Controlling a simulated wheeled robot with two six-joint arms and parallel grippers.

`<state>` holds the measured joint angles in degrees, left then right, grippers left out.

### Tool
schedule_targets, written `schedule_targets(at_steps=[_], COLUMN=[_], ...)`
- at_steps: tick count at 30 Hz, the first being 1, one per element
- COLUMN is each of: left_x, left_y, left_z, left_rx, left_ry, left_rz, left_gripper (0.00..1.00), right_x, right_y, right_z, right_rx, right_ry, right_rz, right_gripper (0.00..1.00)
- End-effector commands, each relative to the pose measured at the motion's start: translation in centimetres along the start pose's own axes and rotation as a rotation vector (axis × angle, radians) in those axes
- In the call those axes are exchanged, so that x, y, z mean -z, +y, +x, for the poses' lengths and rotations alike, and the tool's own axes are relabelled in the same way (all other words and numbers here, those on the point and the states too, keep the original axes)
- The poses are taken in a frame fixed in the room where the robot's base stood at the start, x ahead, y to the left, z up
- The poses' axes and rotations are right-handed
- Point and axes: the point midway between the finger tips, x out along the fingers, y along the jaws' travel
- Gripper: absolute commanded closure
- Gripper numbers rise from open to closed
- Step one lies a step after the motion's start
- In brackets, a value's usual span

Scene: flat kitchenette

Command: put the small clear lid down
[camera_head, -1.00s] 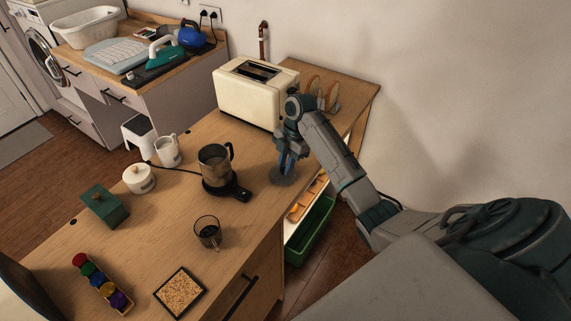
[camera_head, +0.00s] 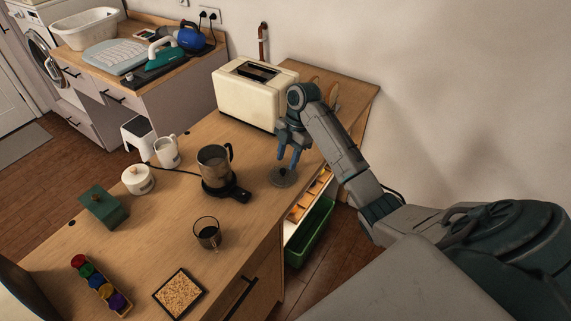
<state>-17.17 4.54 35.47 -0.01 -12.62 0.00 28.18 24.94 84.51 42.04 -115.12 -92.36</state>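The small clear lid (camera_head: 284,178) lies flat on the wooden counter near its right edge, to the right of the glass-and-black pot. My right gripper (camera_head: 288,162) is right above it, pointing down. Its two blue-grey fingers are spread apart, with a gap between them, and the tips are just over the lid. Whether a fingertip still touches the lid's knob cannot be told. My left gripper is not in view.
The pot (camera_head: 214,167) on its black base stands left of the lid. The cream toaster (camera_head: 252,92) is behind. An open drawer (camera_head: 310,205) and green bin (camera_head: 312,232) lie beyond the right edge.

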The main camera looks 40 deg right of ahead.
Motion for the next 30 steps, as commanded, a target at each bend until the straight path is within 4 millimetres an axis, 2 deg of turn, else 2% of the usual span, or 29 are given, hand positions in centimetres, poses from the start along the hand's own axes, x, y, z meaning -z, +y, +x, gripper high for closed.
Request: schedule_targets(at_steps=[1, 12, 18, 30], left_x=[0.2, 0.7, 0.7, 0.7], left_y=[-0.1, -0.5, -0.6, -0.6], left_z=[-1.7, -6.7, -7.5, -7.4], left_rx=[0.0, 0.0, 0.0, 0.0], left_ry=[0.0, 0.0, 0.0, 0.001], left_rz=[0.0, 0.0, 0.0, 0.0], left_gripper=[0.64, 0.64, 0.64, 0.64], right_x=[0.2, 0.2, 0.1, 0.1], right_y=[0.0, 0.0, 0.0, 0.0], right_z=[-1.9, -7.9, -8.9, -8.8], right_rx=[-0.001, -0.001, 0.0, -0.001], right_ry=[-0.001, -0.001, 0.001, 0.0], right_rz=[0.0, 0.002, 0.0, 0.0], right_gripper=[0.6, 0.6, 0.6, 0.6])
